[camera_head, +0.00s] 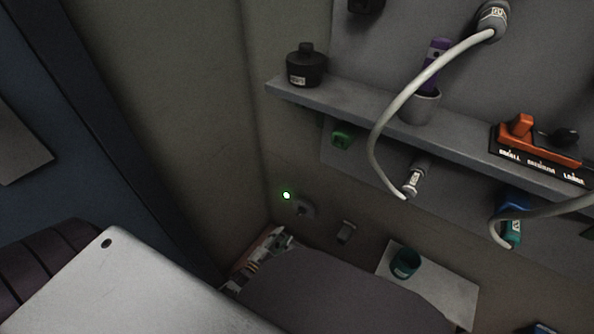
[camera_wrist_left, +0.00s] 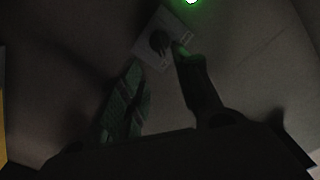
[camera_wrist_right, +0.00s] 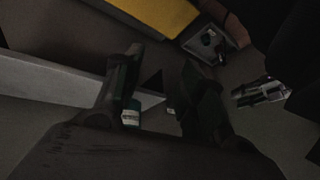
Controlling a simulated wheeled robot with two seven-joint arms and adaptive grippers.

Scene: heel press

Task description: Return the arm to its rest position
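In the left wrist view my left gripper (camera_wrist_left: 158,56) is open. Its two dark fingers are apart, with nothing visible between them. A pale plate with a dark round knob (camera_wrist_left: 158,41) lies beyond the fingertips, under a bright green light (camera_wrist_left: 193,1). I cannot tell whether a fingertip touches the plate. In the right wrist view my right gripper (camera_wrist_right: 161,55) is open, its fingers apart. A teal part with a white label (camera_wrist_right: 131,117) shows beside the left finger and partly behind it; I see no grip on it. I cannot make out either gripper's fingers in the head view.
A grey shelf (camera_head: 350,104) carries a black bottle (camera_head: 306,68), a grey cup (camera_head: 420,106) and an orange-handled device (camera_head: 540,142). A pale cable (camera_head: 378,130) loops in front. Below, a teal cup (camera_head: 405,263) stands on a pale surface (camera_head: 455,290). The green light (camera_head: 286,195) glows near the corner.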

